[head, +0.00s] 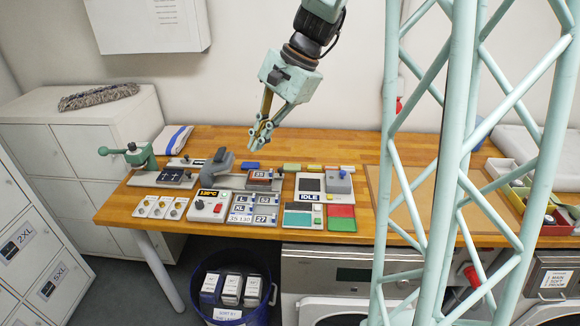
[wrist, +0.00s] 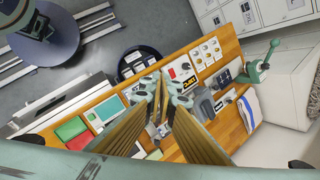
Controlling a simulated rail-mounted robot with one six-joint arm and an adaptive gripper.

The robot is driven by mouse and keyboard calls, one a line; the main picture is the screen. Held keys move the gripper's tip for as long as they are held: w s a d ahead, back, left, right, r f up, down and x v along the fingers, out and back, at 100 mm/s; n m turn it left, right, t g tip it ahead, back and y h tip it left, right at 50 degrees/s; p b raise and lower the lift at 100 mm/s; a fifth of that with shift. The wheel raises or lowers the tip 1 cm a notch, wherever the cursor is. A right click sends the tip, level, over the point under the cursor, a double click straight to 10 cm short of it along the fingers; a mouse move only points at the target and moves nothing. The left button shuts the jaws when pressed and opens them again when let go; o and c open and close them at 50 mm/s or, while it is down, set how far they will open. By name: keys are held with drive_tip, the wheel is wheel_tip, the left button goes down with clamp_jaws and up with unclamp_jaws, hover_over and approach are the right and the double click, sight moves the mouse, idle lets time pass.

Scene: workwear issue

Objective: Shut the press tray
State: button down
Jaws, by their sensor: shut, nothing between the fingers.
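A dark flat plate with pale marks (head: 175,177), which looks like the press tray, lies on a light grey base at the left of the table. Just right of it stands a grey press head with a raised arm (head: 216,168), behind a control box reading 120°C (head: 208,207). The plate appears out to the left of the press head, not under it. The plate also shows in the wrist view (wrist: 229,75). My gripper (head: 259,142) is shut and empty, above the table's back part, right of the press and apart from it.
A green hand-lever clamp (head: 141,156) stands left of the plate. Button panels (head: 160,207), size-label trays (head: 264,199) and an IDLE panel (head: 310,186) fill the table front. A mint lattice column (head: 452,190) blocks part of the right side.

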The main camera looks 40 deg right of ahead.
drive_tip(key=w+d+f+m+t+p, duration=0.1)
drive_tip(key=w+d+f+m+p, duration=0.1)
drive_tip(key=d+f+m, duration=0.2)
drive_tip(key=w+d+f+m+t+p, duration=0.1)
drive_tip(key=w+d+f+m+p, duration=0.1)
drive_tip(key=d+f, duration=0.8)
drive_tip(key=w+d+f+m+t+p, duration=0.1)
drive_tip(key=w+d+f+m, duration=0.3)
drive_tip(key=d, duration=1.2)
wheel_tip(320, 180, down, 3)
drive_tip(key=m+p, duration=0.1)
drive_tip(key=m, duration=0.2)
drive_tip(key=shift+w+f+y, duration=0.15)
drive_tip(key=shift+f+y, duration=0.05)
drive_tip(key=shift+y, duration=0.1)
drive_tip(key=shift+w+f, duration=0.1)
drive_tip(key=p, duration=0.2)
approach(282, 174)
drive_tip(key=f, duration=0.1)
drive_tip(key=s+f, duration=0.1)
drive_tip(key=shift+d+f, duration=0.3)
drive_tip(key=shift+d, duration=0.05)
drive_tip(key=shift+w+a+f, duration=0.15)
drive_tip(key=shift+w+a, duration=0.25)
drive_tip(key=shift+w, duration=0.1)
drive_tip(key=shift+w+a+f, duration=0.2)
drive_tip(key=shift+w+a, duration=0.25)
drive_tip(key=shift+w+a+f+p, duration=0.15)
drive_tip(key=shift+w+a+p, duration=0.2)
drive_tip(key=shift+w+a, duration=0.25)
